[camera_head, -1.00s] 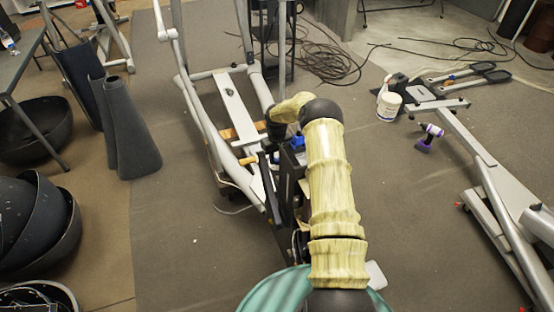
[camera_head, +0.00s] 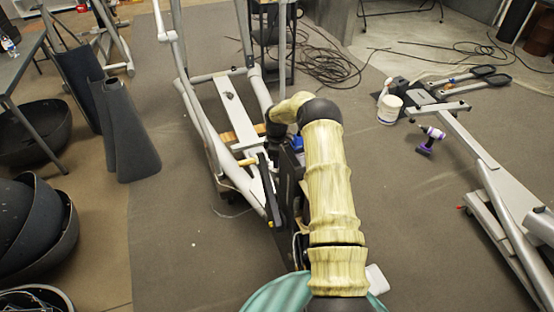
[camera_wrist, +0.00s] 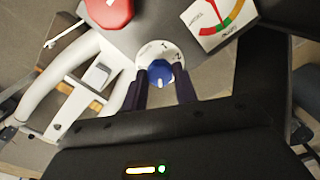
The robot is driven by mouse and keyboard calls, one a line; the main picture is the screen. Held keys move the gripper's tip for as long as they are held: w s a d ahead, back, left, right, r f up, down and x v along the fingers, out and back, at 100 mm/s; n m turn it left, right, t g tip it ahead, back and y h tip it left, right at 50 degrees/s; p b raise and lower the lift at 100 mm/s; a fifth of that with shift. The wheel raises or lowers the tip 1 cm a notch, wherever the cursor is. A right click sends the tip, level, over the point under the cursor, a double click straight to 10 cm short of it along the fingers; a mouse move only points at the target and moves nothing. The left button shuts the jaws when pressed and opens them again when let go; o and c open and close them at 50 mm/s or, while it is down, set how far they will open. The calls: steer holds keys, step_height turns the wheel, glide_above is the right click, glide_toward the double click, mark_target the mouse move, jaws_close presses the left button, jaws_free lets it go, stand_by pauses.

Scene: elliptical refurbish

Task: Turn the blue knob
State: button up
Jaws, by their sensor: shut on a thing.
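The blue knob (camera_wrist: 160,72) sits on a round white dial (camera_wrist: 148,52) with numbers, on the grey panel of the machine. My gripper (camera_wrist: 160,84) is at the knob in the wrist view, with its dark fingers on both sides, shut on it. A white mark shows on the knob's face. In the head view my arm hides most of the panel and the gripper; only a bit of blue (camera_head: 297,143) shows beside the arm.
A red button (camera_wrist: 108,10) and a coloured gauge (camera_wrist: 222,18) are close to the knob on the panel. The elliptical frame (camera_head: 205,110) stands left of my arm. A purple drill (camera_head: 430,138) and a white tub (camera_head: 389,109) are on the floor at right.

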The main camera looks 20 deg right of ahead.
steer(key=n, duration=1.3)
steer(key=shift+n, duration=0.3)
steer(key=n, duration=0.4)
steer(key=shift+r+n, duration=0.1)
steer(key=shift+n, duration=0.2)
steer(key=n, duration=0.4)
steer(key=shift+w+n, duration=0.1)
steer(key=shift+n, duration=0.2)
steer(key=o, duration=0.7)
steer(key=shift+o, duration=1.3)
steer(key=shift+r, duration=0.1)
